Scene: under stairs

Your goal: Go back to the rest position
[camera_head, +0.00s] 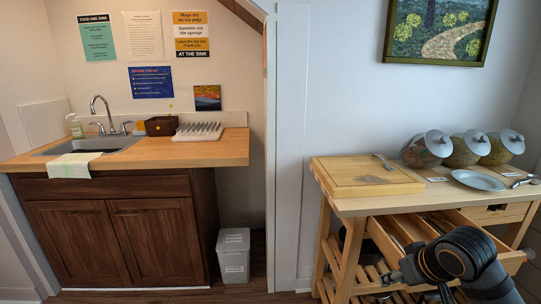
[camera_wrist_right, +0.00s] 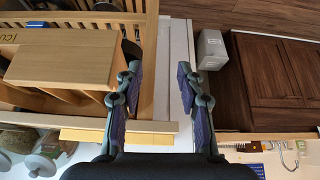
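My right arm reaches in at the lower right of the head view, in front of the wooden cart. My right gripper (camera_head: 398,279) is partly cut off there at the bottom edge. In the right wrist view my right gripper (camera_wrist_right: 158,75) is open, its two fingers well apart with nothing between them. It is clear of the cart, with the cart to the left of the fingers. My left gripper is not in view.
The cart (camera_head: 347,207) has a drawer (camera_head: 462,217) pulled out, close to my right arm. A cutting board (camera_head: 365,177), several glass jars and a plate (camera_head: 479,180) stand on top. A grey bin (camera_head: 233,256) stands beside the sink cabinet (camera_head: 110,240).

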